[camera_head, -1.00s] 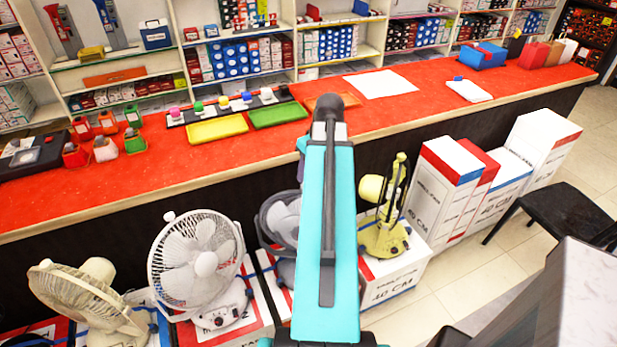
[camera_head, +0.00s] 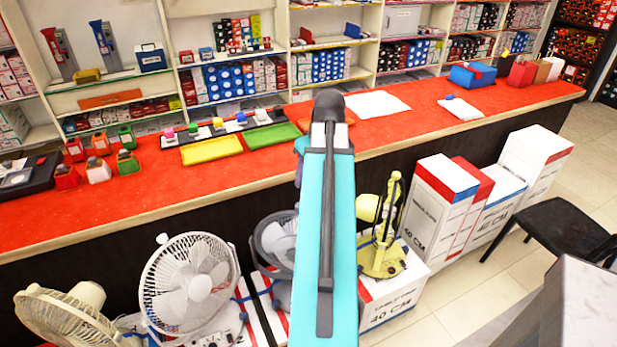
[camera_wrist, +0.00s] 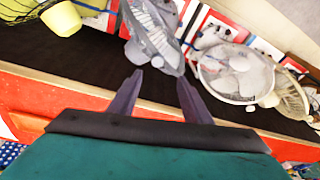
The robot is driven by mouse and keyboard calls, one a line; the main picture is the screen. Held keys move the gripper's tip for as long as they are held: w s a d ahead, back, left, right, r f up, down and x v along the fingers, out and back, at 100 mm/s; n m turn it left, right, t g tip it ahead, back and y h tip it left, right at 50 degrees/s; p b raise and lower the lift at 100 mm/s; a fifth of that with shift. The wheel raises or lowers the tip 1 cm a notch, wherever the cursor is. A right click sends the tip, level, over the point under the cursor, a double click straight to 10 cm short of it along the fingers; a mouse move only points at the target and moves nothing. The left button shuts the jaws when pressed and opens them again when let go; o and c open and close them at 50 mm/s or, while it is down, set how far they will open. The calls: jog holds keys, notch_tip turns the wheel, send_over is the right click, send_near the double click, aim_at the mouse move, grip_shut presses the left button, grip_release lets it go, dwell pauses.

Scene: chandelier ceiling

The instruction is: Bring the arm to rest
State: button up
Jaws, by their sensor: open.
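My gripper (camera_wrist: 160,95) shows in the wrist view with its two dark fingers spread apart and nothing between them. Beyond the fingers are the dark front of the counter and several fans, with the counter's red top below. In the head view my teal arm stands up through the middle of the picture, in front of the counter (camera_head: 240,174).
A white fan (camera_head: 190,285), a grey fan (camera_head: 277,240) and a yellow fan (camera_head: 382,250) stand on boxes before the counter. Tall white boxes (camera_head: 440,205) and a black chair (camera_head: 568,232) are at right. Yellow (camera_head: 211,150) and green (camera_head: 272,136) trays lie on the counter.

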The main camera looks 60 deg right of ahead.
jog(key=shift+w+a, duration=0.1)
jog(key=shift+w, duration=0.05)
jog(key=w+a+f+n+g+y, duration=0.1)
jog(key=w+a+f+n+y, duration=0.15)
jog(key=w+a+f, duration=0.75)
jog(key=a+f+n+g, duration=0.3)
jog(key=a+f+g, duration=0.1)
jog(key=a+f, duration=1.25)
jog(key=s+a+f+n+g, duration=0.1)
jog(key=s+a+f+g, duration=0.15)
jog(key=a+f, duration=0.45)
jog(key=s+a+f+g, duration=0.1)
jog(key=s+a+f, duration=0.35)
jog(key=a, duration=0.45)
jog(key=s+a+f+m+h, duration=0.2)
jog(key=s+a+f, duration=0.3)
jog(key=s+f, duration=0.7)
jog(key=shift+s+f+m, duration=0.3)
jog(key=shift+f+m, duration=0.1)
jog(key=shift+m, duration=0.15)
jog(key=shift+a+h, duration=0.1)
jog(key=shift+h, duration=0.15)
